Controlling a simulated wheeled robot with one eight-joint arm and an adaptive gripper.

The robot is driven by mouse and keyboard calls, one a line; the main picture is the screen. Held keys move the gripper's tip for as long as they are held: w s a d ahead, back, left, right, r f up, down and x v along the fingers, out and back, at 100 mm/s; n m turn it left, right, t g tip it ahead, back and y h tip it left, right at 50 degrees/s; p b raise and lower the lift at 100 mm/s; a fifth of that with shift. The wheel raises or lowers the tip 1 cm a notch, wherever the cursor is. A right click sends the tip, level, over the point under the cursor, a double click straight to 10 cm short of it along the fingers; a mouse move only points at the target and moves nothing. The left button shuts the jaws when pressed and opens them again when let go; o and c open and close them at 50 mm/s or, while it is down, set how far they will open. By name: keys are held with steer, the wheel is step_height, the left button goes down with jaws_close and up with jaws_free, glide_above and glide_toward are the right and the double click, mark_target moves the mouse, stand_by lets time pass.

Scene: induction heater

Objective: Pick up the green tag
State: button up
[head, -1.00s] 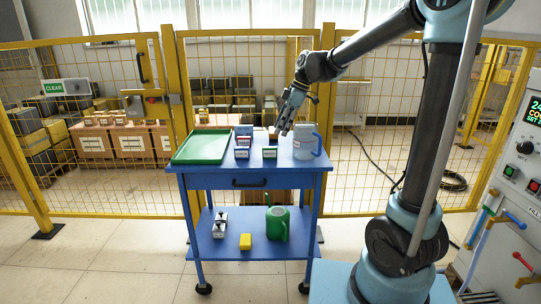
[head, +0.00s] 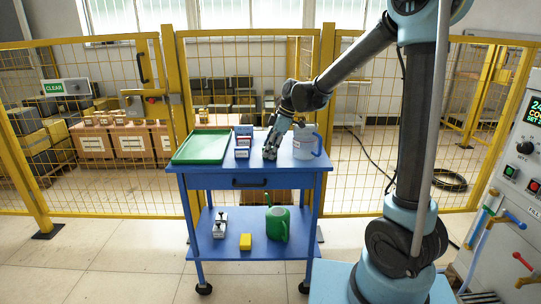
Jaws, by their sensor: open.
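My gripper (head: 270,154) is open and reaches down to the top of the blue cart (head: 245,182), near its front edge. It is at the spot where a small tag with a green mark stands in the earlier picture. The green tag is hidden behind my gripper now, so I cannot tell whether the fingers are around it or touching it. Another small tag (head: 242,153) stands just left of my gripper.
A green tray (head: 201,147) lies on the cart's left side. A box (head: 243,131) stands behind the other tag. A green can (head: 277,224) and yellow block (head: 245,241) are on the lower shelf.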

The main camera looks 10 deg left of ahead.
jaws_close()
stand_by(0.3)
